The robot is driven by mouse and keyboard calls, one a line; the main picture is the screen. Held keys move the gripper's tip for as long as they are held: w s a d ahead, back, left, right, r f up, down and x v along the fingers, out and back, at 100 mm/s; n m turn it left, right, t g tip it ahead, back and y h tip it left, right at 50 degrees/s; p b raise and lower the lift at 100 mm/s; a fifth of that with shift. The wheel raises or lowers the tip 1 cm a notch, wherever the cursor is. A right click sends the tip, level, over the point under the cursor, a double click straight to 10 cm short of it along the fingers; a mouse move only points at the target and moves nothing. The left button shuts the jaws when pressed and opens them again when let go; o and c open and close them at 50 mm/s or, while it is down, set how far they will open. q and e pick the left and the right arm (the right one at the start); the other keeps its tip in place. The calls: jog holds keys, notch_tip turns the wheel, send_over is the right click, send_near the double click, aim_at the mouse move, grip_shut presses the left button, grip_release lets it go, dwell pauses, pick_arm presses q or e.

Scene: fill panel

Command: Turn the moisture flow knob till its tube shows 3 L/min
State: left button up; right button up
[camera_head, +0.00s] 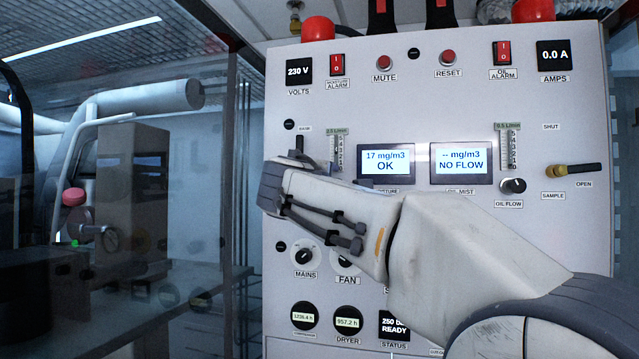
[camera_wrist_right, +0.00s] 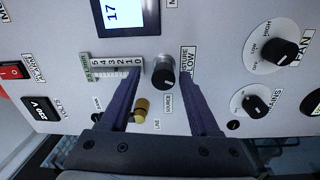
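The moisture flow knob (camera_wrist_right: 163,73) is black and round with a pale pointer face, in the right wrist view. My right gripper (camera_wrist_right: 163,82) is open, its two purple fingers on either side of the knob. I cannot tell whether they touch it. The moisture tube (camera_wrist_right: 118,68), with a 0 to 5 scale, lies left of the knob there. It also shows in the head view (camera_head: 336,152). Its float reading is too small to tell. In the head view my right arm hides the knob and the fingers. My left gripper is not in view.
The moisture display (camera_head: 386,162) reads 17 mg/m3 OK; the oil mist display (camera_head: 461,163) reads NO FLOW. A yellow-bodied valve (camera_wrist_right: 141,108) sits near the left finger. The FAN knob (camera_wrist_right: 281,50) and MAINS knob (camera_wrist_right: 255,103) lie right of the gripper.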

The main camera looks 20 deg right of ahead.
jog(key=shift+f, duration=0.1)
jog(key=b+v, duration=0.4)
jog(key=v, duration=0.6)
jog(key=shift+s+a, duration=0.25)
